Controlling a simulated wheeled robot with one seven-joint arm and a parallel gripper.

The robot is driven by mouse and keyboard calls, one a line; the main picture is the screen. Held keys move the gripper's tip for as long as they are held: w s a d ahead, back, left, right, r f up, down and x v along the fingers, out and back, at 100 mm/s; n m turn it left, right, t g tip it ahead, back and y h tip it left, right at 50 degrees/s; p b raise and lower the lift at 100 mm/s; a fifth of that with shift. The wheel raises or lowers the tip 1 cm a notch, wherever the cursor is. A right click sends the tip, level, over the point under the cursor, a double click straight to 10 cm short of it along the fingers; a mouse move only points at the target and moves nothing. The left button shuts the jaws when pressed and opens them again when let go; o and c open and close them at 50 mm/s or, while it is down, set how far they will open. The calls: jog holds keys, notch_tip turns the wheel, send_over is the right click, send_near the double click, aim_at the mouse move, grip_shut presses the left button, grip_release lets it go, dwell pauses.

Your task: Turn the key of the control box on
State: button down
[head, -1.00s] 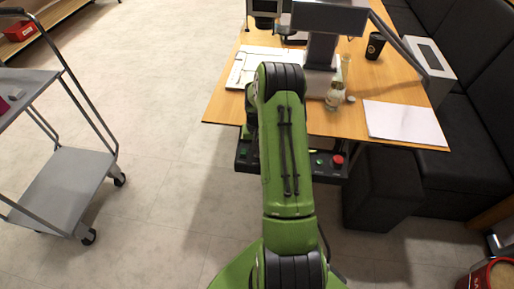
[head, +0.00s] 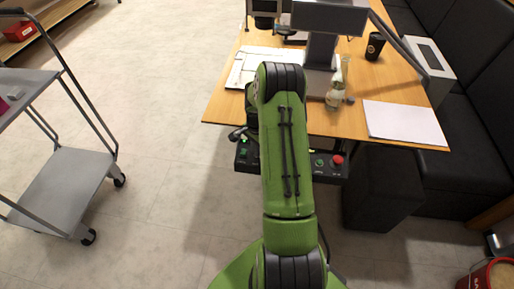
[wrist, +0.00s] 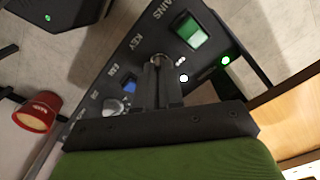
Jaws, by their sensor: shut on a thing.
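The black control box (head: 330,169) is mounted at the front edge of the wooden table, with my arm covering its middle. In the wrist view its panel (wrist: 118,62) carries the labels MAINS and KEY, a lit green switch (wrist: 188,33) and a blue button (wrist: 129,83). My gripper (wrist: 157,72) is at the KEY position, its fingers shut on the key (wrist: 157,60). Only a small metallic part of the key shows between the fingertips, so its turn angle is unclear. In the head view part of my gripper shows dark at the box's left end.
The table (head: 230,105) holds a monitor, a bottle (head: 334,92), a black cup (head: 375,46) and white paper (head: 403,123). A dark stool (head: 381,188) stands right of the box. A grey cart (head: 62,190) is at left. Floor between cart and box is clear.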

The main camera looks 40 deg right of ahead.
jog(key=shift+m, duration=0.6)
jog(key=c, duration=1.3)
grip_release()
jog(key=shift+o, duration=0.2)
jog(key=shift+r, duration=0.15)
notch_tip(320, 180, up, 16)
jog(key=p, duration=0.4)
jog(key=shift+f, duration=0.25)
